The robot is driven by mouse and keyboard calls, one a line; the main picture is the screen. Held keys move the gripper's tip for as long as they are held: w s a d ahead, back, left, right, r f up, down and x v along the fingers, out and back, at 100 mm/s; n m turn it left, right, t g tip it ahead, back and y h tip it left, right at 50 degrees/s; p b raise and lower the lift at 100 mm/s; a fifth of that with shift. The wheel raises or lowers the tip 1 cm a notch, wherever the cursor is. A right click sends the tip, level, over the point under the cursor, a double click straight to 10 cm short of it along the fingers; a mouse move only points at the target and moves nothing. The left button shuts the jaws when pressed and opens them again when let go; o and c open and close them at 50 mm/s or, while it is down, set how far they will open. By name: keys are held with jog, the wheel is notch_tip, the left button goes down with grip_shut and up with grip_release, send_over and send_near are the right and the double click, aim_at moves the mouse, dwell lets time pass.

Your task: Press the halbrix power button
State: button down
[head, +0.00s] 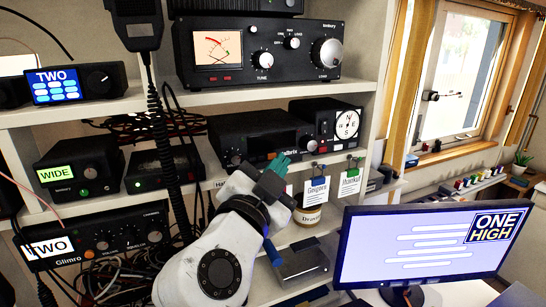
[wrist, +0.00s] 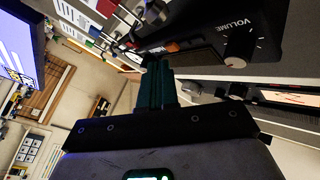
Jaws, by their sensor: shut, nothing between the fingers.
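The halbrix radio (head: 238,126) is a black box on the middle shelf in the head view, its name partly readable on the front. A small orange patch shows low on its front, close to my fingertips. I cannot tell whether this is the power button. In the wrist view a dark radio front (wrist: 268,30) tilts across the top right, with a "VOLUME" knob (wrist: 238,50) and an orange patch (wrist: 172,46). My gripper (head: 282,160) has teal fingers, shut and empty, just in front of the radio's lower right. The fingers (wrist: 154,68) point at its lower edge; contact is unclear.
A compass box (head: 345,122) stands right of the radio. Tags (head: 316,190) hang from the shelf edge below. A microphone cord (head: 162,130) hangs left of the radio. A monitor (head: 430,245) stands front right. A large meter radio (head: 258,52) sits above.

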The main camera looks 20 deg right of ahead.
jog(key=shift+w, duration=0.1)
dwell(0.3)
jog(key=shift+w+b, duration=0.35)
jog(key=shift+b, duration=0.25)
jog(key=shift+w, duration=0.15)
dwell(0.4)
jog(key=shift+s+b, duration=0.5)
jog(key=shift+s, duration=0.1)
jog(key=shift+s+b, duration=0.85)
jog(key=shift+s, duration=2.15)
